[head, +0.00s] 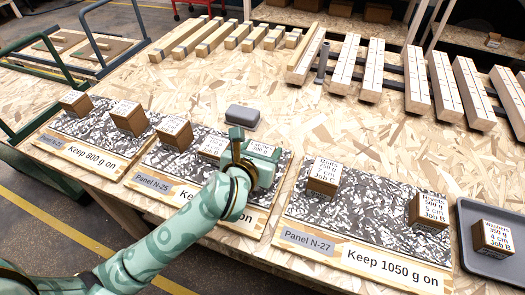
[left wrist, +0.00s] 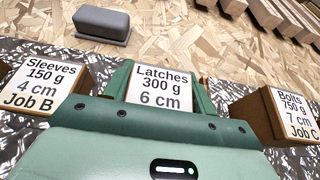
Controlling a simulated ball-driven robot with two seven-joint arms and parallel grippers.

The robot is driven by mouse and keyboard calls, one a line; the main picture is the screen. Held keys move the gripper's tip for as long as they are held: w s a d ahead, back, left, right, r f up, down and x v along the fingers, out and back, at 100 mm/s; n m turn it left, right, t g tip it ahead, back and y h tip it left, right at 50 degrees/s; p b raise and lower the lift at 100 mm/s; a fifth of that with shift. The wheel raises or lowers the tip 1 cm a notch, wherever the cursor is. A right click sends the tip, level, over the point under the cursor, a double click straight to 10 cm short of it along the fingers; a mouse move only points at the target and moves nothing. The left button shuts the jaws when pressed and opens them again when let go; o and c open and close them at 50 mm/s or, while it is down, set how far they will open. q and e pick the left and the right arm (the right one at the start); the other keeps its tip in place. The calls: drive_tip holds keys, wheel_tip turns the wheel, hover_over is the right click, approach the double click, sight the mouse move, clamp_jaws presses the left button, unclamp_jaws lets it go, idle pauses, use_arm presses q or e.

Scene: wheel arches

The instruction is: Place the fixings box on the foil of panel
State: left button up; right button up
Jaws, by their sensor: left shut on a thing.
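My left gripper (head: 236,148) is over the middle panel, Panel N-25 (head: 152,183). It is shut on the box labelled Latches, 300 g, 6 cm (left wrist: 160,88), which shows between the green fingers in the left wrist view. In the head view the gripper partly hides this box; I cannot tell whether it touches the foil. The Sleeves box, 150 g (left wrist: 44,88), stands to its left on the speckled foil. The Bolts box, 750 g (head: 323,178), and the Rivets box (head: 429,213) stand on Panel N-27 (head: 345,222), marked Keep 1050 g. My right gripper is not in view.
A left panel marked Keep 800 g (head: 92,158) bears two boxes. A dark tray (head: 480,262) at the right holds the Washers box, 350 g (head: 492,238). A grey block (head: 242,117) lies behind the middle panel. Wooden bars (head: 418,80) lie at the back.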

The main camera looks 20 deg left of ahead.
use_arm(q)
drive_tip(key=shift+f, duration=0.1)
drive_tip(key=o, duration=1.1)
drive_tip(key=shift+o, duration=0.3)
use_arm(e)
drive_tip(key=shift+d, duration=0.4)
use_arm(q)
drive_tip(key=shift+r, duration=0.2)
drive_tip(key=p+v, duration=0.3)
drive_tip(key=v, duration=0.8)
drive_tip(key=shift+s, duration=0.1)
drive_tip(key=shift+s+r, duration=0.1)
drive_tip(key=shift+s, duration=0.35)
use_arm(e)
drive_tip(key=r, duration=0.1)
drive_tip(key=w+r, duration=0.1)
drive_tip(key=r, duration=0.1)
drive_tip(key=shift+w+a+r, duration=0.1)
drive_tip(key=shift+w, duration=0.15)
